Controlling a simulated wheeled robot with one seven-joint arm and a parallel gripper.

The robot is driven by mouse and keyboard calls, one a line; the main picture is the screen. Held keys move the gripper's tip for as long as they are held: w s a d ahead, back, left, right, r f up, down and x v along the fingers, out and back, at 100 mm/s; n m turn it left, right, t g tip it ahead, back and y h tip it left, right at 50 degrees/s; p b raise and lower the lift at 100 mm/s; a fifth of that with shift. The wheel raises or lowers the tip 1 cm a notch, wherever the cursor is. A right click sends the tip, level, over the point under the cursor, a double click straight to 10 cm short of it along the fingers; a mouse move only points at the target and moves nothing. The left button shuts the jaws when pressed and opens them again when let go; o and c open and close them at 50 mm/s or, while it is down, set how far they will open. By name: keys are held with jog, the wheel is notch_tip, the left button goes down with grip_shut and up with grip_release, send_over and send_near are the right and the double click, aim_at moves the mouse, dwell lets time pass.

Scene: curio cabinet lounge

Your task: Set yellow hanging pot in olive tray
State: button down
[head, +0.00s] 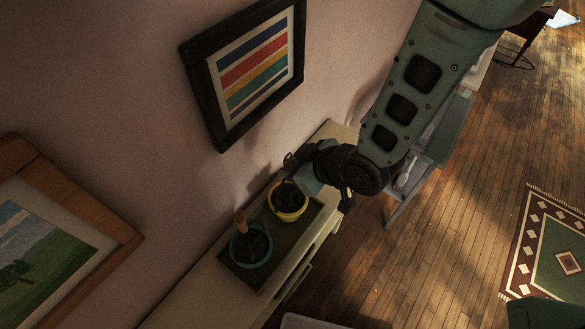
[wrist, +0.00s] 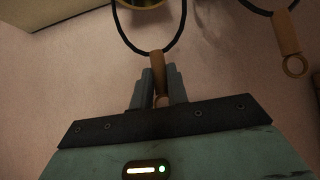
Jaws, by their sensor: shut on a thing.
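The yellow hanging pot (head: 289,212), with dark contents, is over the far part of the olive tray (head: 292,235) in the head view. I cannot tell whether it touches the tray floor. My gripper (head: 294,168) is above the pot. In the wrist view my gripper (wrist: 160,97) is shut on the wooden grip (wrist: 157,66) at the end of a black cord loop. A sliver of the yellow pot (wrist: 141,3) shows at the top edge there. The fingertips are partly hidden in the head view.
A blue pot (head: 250,261) with a wooden grip stands in the near part of the tray. A second cord with a wooden grip (wrist: 287,35) hangs at right in the wrist view. The tray lies on a pale cabinet against the wall, below a striped framed picture (head: 252,62).

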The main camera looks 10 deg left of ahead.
jog(key=shift+f, duration=0.9)
jog(key=c, duration=1.4)
grip_release()
jog(key=shift+f, duration=0.1)
jog(key=shift+o, duration=0.2)
jog(key=b+v, duration=0.3)
jog(key=v, duration=0.9)
jog(key=shift+d, duration=0.1)
